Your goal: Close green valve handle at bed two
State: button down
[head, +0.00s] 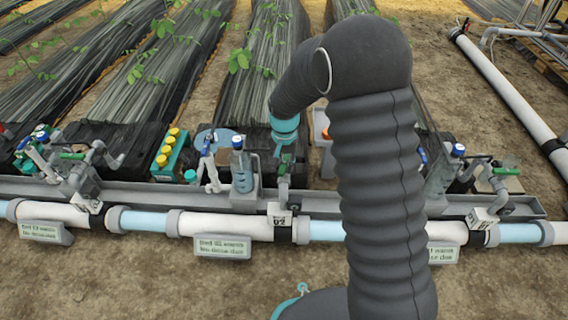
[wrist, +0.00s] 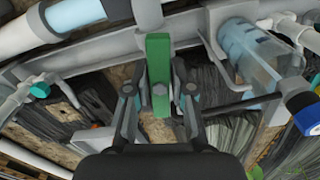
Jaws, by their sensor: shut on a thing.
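The green valve handle (wrist: 158,75) stands between my gripper's fingers in the wrist view, its length running up the picture, across the grey rail. My gripper (wrist: 160,98) is shut on it, one dark finger with teal parts on each side. In the head view, my gripper (head: 284,152) points down at the grey valve (head: 283,190) behind the tag reading 02 (head: 280,214). Only a little green of the handle shows there; my gripper hides the rest.
Other green-handled valves stand at the left (head: 73,156) and right (head: 505,171). A clear blue-capped filter (head: 241,168) is close left of the gripped valve. A grey trough and white-and-blue pipe (head: 235,224) run across the front. Yellow-capped bottles (head: 168,148) stand behind.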

jog(key=m, duration=0.4)
jog(key=shift+m, duration=0.3)
jog(key=m, duration=0.4)
jog(key=shift+p, duration=0.4)
jog(key=m, duration=0.8)
jog(key=shift+p, duration=0.3)
jog(key=c, duration=0.9)
grip_release()
jog(key=shift+c, duration=0.2)
notch_tip(320, 180, up, 10)
jog(key=p, duration=0.6)
jog(key=shift+p, duration=0.35)
